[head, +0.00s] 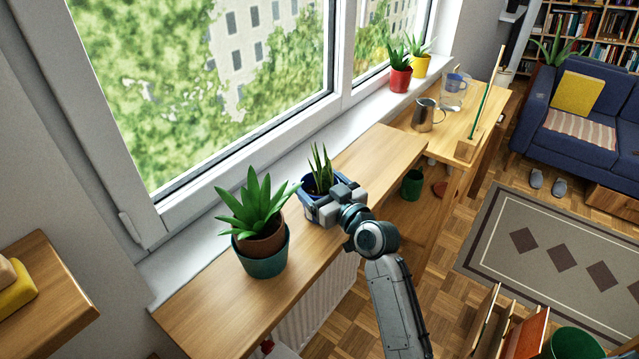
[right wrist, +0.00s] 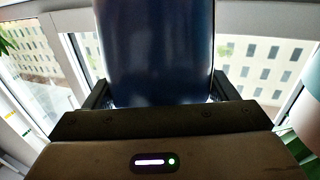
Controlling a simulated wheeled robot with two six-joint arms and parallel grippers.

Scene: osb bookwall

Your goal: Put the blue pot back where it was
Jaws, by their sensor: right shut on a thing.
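The blue pot (head: 306,188) holds a spiky green plant and stands upright beside the window, over the wooden shelf. My right gripper (head: 322,204) is shut on it from the room side and hides much of its front. In the right wrist view the blue pot (right wrist: 155,50) fills the space between the two fingers of my right gripper (right wrist: 158,98). I cannot tell whether the pot's base touches the shelf. My left gripper is not in view.
A teal pot (head: 263,262) with a terracotta pot and succulent stands close on the left. The wooden shelf (head: 385,150) is clear to the right. Further right are a red pot (head: 400,80), a yellow pot (head: 420,66), a metal pitcher (head: 426,116) and a clear jug (head: 455,90).

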